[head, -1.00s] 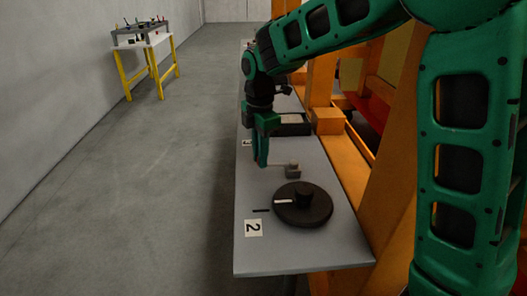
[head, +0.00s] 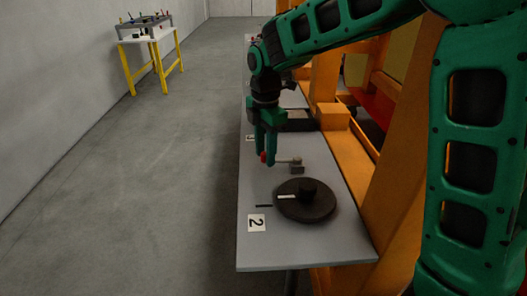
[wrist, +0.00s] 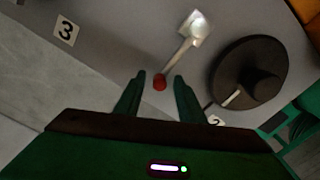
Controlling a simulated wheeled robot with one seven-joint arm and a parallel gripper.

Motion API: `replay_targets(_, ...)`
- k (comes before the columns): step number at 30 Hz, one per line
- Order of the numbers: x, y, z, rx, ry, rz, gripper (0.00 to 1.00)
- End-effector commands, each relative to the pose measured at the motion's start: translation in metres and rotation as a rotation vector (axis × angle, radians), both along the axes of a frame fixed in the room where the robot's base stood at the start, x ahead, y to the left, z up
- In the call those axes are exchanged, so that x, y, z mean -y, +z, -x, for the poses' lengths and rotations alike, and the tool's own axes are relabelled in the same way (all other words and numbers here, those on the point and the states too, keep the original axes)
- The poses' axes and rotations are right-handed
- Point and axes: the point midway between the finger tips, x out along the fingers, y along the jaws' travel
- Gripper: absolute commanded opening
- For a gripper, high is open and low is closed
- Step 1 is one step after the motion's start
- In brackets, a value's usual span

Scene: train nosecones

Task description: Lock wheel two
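Wheel two is a dark round disc with a raised hub (head: 310,207) on the grey table; it also shows in the wrist view (wrist: 240,68). Its white mark (head: 287,197) points left, near a black line (head: 263,206) on the table. Behind the wheel is a lock lever, a thin metal rod (head: 286,161) with a grey block (head: 298,168) at one end and a red knob (wrist: 160,82) at the other. My gripper (wrist: 160,82) is open, its fingers on either side of the red knob. Contact with the knob is not visible.
A label 2 (head: 256,223) lies by the wheel, and a label 3 (wrist: 66,31) is farther along the table. An orange frame (head: 350,160) stands along the table's right side. Open floor (head: 150,200) lies left. A yellow-legged table (head: 152,55) stands by the wall.

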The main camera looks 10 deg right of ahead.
Motion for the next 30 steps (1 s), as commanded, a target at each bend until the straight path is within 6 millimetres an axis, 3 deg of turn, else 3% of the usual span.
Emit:
replay_targets(8, -0.001, 0.018, -0.001, 0.003, 0.002, -0.002, 0.36)
replay_targets(21, 0.0, 0.094, -0.002, 0.002, 0.0, -0.002, 0.36)
replay_targets(30, 0.001, 0.107, -0.001, -0.001, 0.0, -0.001, 0.36)
